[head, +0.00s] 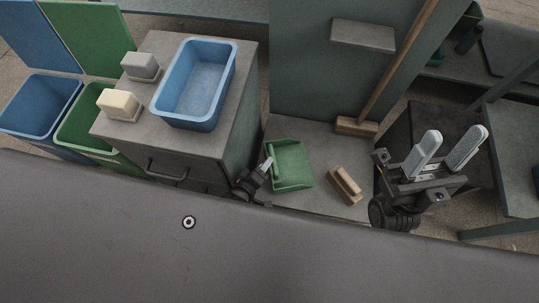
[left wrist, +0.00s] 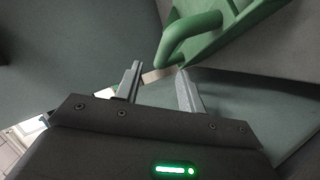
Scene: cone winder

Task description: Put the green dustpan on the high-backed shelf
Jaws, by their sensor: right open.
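The green dustpan (head: 291,165) sits on the base of the grey-green high-backed shelf (head: 330,140), at its left side beside the cabinet. My left gripper (head: 267,164) is at the dustpan's left edge, close to its handle. In the left wrist view the dustpan's looped handle (left wrist: 185,38) reaches down to just beyond and between the parted fingertips of my left gripper (left wrist: 160,70), with a gap to each finger. My right gripper (head: 446,150) is open and empty, to the right in front of a dark box.
A wooden brush (head: 345,185) lies right of the dustpan. A broom (head: 357,126) leans on the back panel, near a small ledge (head: 363,35). The grey cabinet (head: 160,160) at left carries a blue tub (head: 162,112) and two small boxes. Blue and green bins stand further left.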

